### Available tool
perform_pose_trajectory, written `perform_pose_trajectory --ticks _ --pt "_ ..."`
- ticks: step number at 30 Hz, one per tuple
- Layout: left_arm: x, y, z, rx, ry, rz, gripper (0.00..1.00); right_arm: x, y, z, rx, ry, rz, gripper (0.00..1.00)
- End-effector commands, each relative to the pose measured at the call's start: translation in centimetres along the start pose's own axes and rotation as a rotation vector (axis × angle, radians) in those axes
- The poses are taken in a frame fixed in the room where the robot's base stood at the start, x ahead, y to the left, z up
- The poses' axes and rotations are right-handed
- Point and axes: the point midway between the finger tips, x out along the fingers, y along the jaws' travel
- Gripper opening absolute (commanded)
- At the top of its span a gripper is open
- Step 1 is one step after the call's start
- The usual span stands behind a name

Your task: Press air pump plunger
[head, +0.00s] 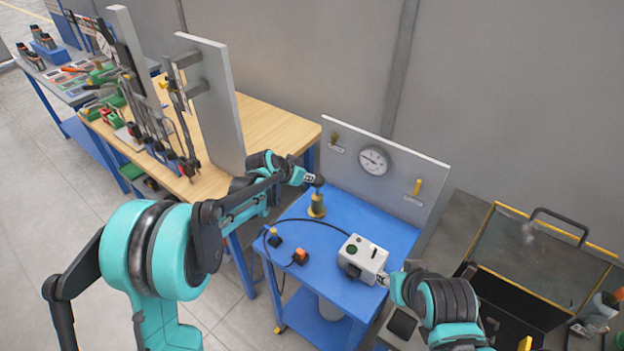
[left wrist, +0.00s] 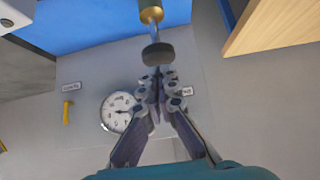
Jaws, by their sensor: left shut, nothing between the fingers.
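The air pump (head: 317,208) is a small brass-yellow cylinder standing upright on the blue table, with a thin rod and dark knob on top. In the left wrist view the pump body (left wrist: 150,12) leads to the black round plunger knob (left wrist: 158,53). My left gripper (head: 314,180) is shut and empty, its fingertips close beside the knob. In the left wrist view the closed fingertips (left wrist: 157,82) appear just below the knob; I cannot tell whether they touch it. My right gripper (head: 384,279) is beside the white box, its fingers too small to read.
The blue table (head: 385,232) carries a white box (head: 362,257) with a black cable and an orange-and-black block (head: 300,256). A grey back panel holds a dial gauge (head: 374,160) and a yellow lever (head: 417,187). A wooden bench (head: 265,120) stands left.

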Motion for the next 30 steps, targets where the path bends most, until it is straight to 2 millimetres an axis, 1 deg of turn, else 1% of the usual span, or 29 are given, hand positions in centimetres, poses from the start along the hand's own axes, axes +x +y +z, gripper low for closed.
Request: perform_pose_trajectory --ticks 1,3,6,9,14,30 --pt "-1.2 0.0 -0.1 0.0 0.0 -0.001 0.0 -0.2 0.0 -0.1 0.0 0.0 0.0 0.4" --pt "-2.5 0.0 0.0 0.0 0.0 -0.001 0.0 -0.3 0.0 -0.2 0.0 0.0 0.0 0.4" --pt "-4.0 0.0 -0.1 -0.001 0.0 -0.001 0.0 -0.5 0.0 -0.3 0.0 0.0 0.0 0.4" --pt "-4.9 0.0 -0.1 0.0 0.001 0.0 0.0 -0.6 0.0 -0.4 0.0 0.0 0.0 0.4" --pt "-5.4 0.0 0.0 0.001 0.001 0.0 0.0 -0.6 0.0 -0.4 0.0 0.0 0.0 0.4" --pt "-5.3 0.0 0.0 0.0 0.001 0.0 0.0 -0.6 0.0 -0.4 0.0 0.0 0.0 0.4"
